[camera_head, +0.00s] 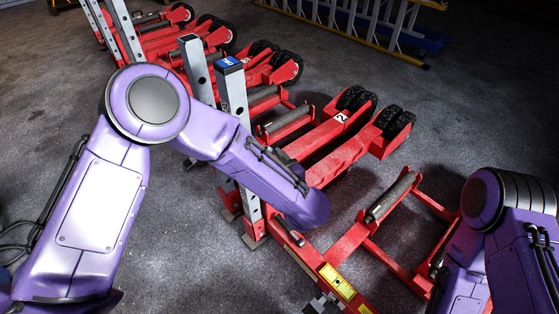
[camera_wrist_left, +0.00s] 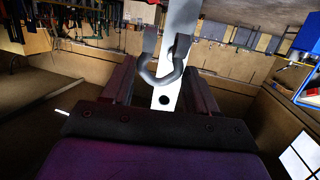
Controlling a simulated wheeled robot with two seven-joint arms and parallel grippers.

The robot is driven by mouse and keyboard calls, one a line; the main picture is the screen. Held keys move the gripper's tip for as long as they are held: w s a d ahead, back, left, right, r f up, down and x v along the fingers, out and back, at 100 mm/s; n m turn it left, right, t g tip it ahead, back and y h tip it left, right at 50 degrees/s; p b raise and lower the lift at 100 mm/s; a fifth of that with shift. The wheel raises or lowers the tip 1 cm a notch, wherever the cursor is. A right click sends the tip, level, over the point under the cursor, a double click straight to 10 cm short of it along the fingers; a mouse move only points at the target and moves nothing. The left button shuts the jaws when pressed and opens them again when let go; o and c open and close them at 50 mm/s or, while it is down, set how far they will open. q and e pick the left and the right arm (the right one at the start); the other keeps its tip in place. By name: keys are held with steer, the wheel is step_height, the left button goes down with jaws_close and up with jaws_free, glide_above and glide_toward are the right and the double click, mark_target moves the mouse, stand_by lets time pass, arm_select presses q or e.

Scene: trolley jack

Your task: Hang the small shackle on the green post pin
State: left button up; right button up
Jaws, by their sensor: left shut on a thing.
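The small shackle (camera_wrist_left: 147,70) shows in the left wrist view as a dark grey U with its two ends toward the top of the picture. My left gripper (camera_wrist_left: 163,76) is shut on it, with dark fingers on both sides. A pale grey post (camera_wrist_left: 178,18) with a dark round hole stands behind the shackle. I cannot tell the gap between them. In the head view my left forearm comes in from the left, and its gripper and the shackle cannot be made out. I cannot make out the green post pin in either view. My right gripper is out of view.
In the head view, two upright grey posts with holes, one capped blue (camera_head: 229,64), stand close by my left arm. Red trolley jacks (camera_head: 340,150) with black wheels and rollers fill the middle. A ladder (camera_head: 350,25) lies at the back. Grey floor is open at the upper right.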

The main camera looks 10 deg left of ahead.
arm_select(q)
steer(key=a+b, duration=0.1)
steer(key=w+a+b, duration=0.1)
steer(key=a, duration=0.1)
steer(key=shift+w, duration=0.3)
steer(key=a, duration=0.1)
steer(key=w+a, duration=0.2)
steer(key=shift+w+a+f, duration=0.1)
steer(key=shift+w+f, duration=0.15)
stand_by(0.4)
stand_by(0.5)
